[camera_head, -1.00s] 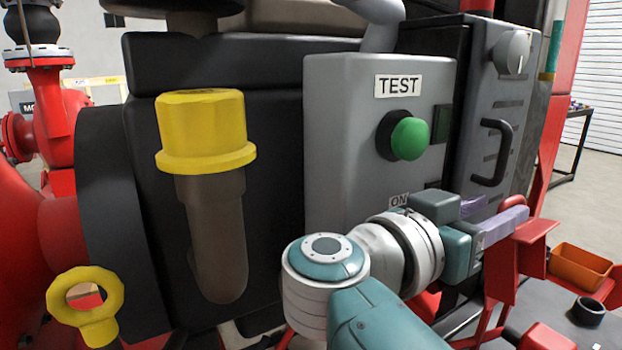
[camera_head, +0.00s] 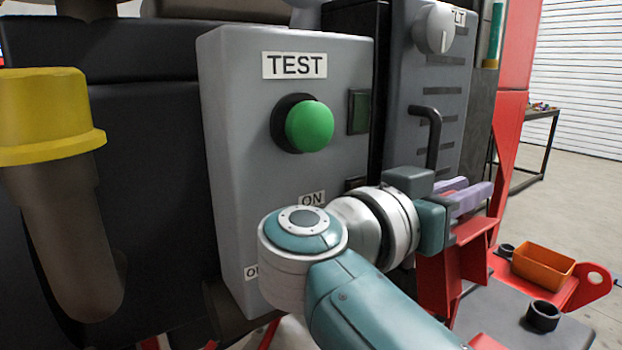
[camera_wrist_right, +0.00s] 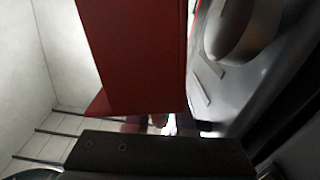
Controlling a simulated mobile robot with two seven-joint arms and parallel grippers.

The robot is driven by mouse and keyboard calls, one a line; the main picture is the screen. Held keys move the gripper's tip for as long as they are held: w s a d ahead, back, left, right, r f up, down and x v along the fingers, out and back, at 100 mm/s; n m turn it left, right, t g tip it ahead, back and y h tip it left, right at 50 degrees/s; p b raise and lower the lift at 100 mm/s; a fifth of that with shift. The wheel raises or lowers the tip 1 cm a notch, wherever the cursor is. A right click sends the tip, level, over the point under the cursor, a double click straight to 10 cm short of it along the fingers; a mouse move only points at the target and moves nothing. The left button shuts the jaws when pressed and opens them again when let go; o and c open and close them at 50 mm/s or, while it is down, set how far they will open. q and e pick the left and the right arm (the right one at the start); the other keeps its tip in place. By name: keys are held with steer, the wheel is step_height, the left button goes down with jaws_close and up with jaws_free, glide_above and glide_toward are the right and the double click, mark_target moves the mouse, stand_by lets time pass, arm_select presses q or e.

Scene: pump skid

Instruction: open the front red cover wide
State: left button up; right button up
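I cannot pick out a front red cover with certainty. In the right wrist view a flat dark red panel (camera_wrist_right: 140,55) hangs close in front of the camera; I cannot tell whether it is the cover. My right gripper (camera_head: 476,188) has lavender fingers that look apart, with nothing seen between them. It points right, in front of the grey slatted cabinet and near the red upright (camera_head: 512,125) and a red bracket (camera_head: 455,268). Contact with the red parts cannot be made out. My left gripper is out of view.
A grey TEST box (camera_head: 235,150) with a green button (camera_head: 309,127) stands left of my right arm. The slatted cabinet (camera_head: 458,85) has a black handle (camera_head: 432,125). A yellow-capped brown cylinder (camera_head: 45,115) is at left. An orange bin (camera_head: 542,268) sits low at right. Open floor lies beyond.

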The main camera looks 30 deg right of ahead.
jaws_close()
steer(key=shift+f, duration=0.1)
stand_by(0.9)
